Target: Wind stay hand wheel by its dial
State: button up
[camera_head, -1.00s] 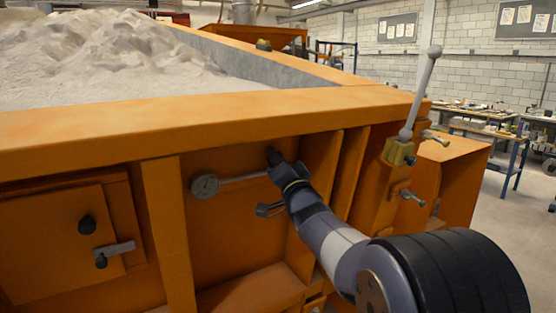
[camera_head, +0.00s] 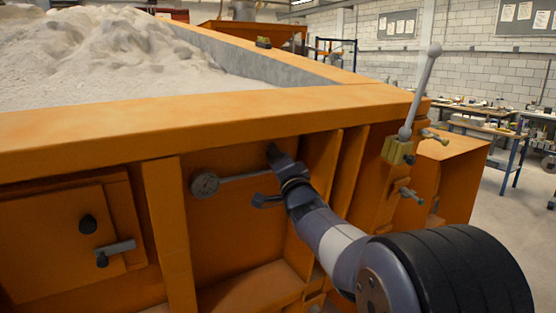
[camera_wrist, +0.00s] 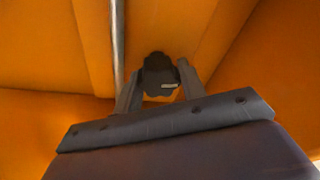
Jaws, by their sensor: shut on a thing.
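The hand wheel (camera_wrist: 160,76) is dark and lobed, with a small pale mark on its face, in the wrist view. My gripper (camera_wrist: 160,68) is shut on it, one finger at each side. In the head view, my gripper (camera_head: 284,163) is inside the orange bay and covers most of the hand wheel (camera_head: 272,152); only a dark edge shows. The round grey dial (camera_head: 205,184) sits to the left of my gripper, with a thin rod (camera_head: 243,177) running from it toward the wheel. The dial's reading is too small to tell.
Orange ribs (camera_head: 345,170) stand close to the right of my arm. The sandbed's rim (camera_head: 220,114) overhangs the bay. A tall ball-topped lever (camera_head: 422,90) and a small tap-like handle (camera_head: 410,195) stand further right. A door with a latch (camera_head: 114,247) is at left.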

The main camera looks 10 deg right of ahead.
jog(key=o, duration=1)
jog(key=shift+c, duration=0.2)
jog(key=shift+f, duration=0.1)
